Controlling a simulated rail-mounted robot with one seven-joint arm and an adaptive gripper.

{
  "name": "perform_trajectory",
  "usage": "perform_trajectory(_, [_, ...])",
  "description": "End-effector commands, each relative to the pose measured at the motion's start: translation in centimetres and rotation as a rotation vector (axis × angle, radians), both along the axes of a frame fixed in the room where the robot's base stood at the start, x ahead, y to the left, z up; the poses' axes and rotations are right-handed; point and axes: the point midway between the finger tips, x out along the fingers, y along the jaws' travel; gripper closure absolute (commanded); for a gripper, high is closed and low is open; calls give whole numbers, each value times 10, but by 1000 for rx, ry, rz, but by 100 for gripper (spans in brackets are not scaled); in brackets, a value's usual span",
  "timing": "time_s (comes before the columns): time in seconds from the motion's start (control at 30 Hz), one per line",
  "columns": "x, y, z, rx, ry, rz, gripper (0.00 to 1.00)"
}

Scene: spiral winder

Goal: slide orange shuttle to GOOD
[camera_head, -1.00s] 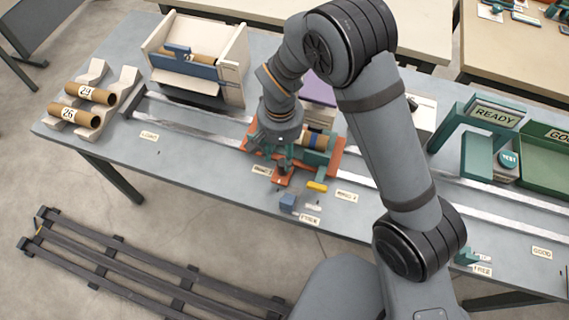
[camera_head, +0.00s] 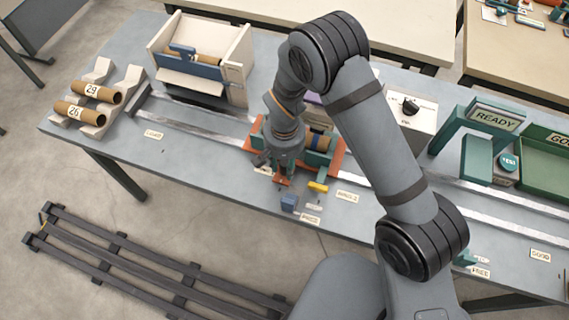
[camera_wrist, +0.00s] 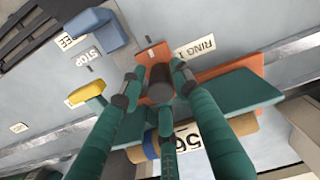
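The orange shuttle (camera_head: 337,158) sits on the rails near the middle of the table, carrying teal cradle parts and a brown tube with a blue band. In the wrist view, the shuttle (camera_wrist: 240,72) has a front tab with a dark round knob (camera_wrist: 160,84). The tube (camera_wrist: 240,124) has a label that seems to read 56. My gripper (camera_head: 281,166) reaches down at the shuttle's front side. In the wrist view, the teal fingers of my gripper (camera_wrist: 157,80) stand around the knob; whether they press on it is unclear.
Metal rails (camera_head: 500,203) run right past a teal READY gate (camera_head: 468,113) and a green bin (camera_head: 548,160). A blue block (camera_head: 289,202) and a yellow piece (camera_head: 318,187) lie before the shuttle. A winder box (camera_head: 238,62) and tube rack (camera_head: 128,82) stand left.

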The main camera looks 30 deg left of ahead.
Motion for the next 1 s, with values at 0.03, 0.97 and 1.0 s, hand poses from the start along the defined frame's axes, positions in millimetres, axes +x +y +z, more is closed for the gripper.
perform_trajectory(0.03, [0, 0, 0, 0, 0, 0, 73])
perform_trajectory(0.97, [-2, -1, 0, -4, 3, 1, 100])
perform_trajectory(1.0, [-2, -1, 0, -4, 3, 1, 100])
